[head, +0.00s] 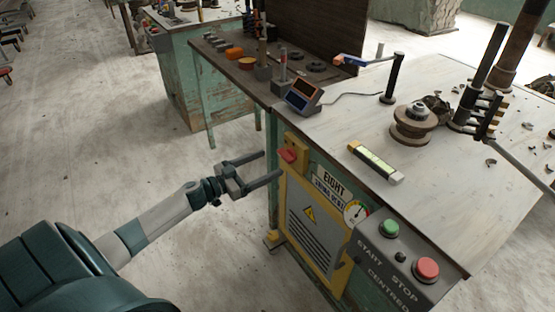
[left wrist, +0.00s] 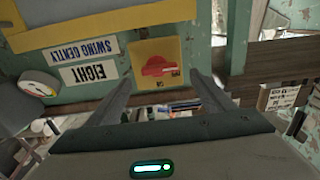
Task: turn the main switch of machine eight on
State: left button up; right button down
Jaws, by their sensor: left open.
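Machine eight (head: 320,228) is a green bench front with a yellow-framed vented panel and a sign reading "EIGHT". Its main switch (head: 289,156) is a red handle on a yellow plate at the upper left of the front. In the left wrist view the red switch handle (left wrist: 157,66) lies roughly crosswise; its small labels are too small to read surely. My left gripper (head: 271,164) is open and empty, its fingers pointing at the switch. In the wrist view the left gripper's fingertips (left wrist: 160,83) stand either side of the handle, apparently not touching it. My right gripper is not in view.
A control box (head: 395,262) with a green start button (head: 389,228) and a red stop button (head: 427,268) sits right on the front. A gauge (head: 356,211) is beside the sign. The bench top holds a spool-like part (head: 413,125) and a level (head: 375,163).

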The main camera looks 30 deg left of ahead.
aim_at(282, 157)
pick_arm(q)
jog(key=shift+x, duration=2.55)
jog(key=shift+c, duration=0.6)
jog(key=c, duration=0.9)
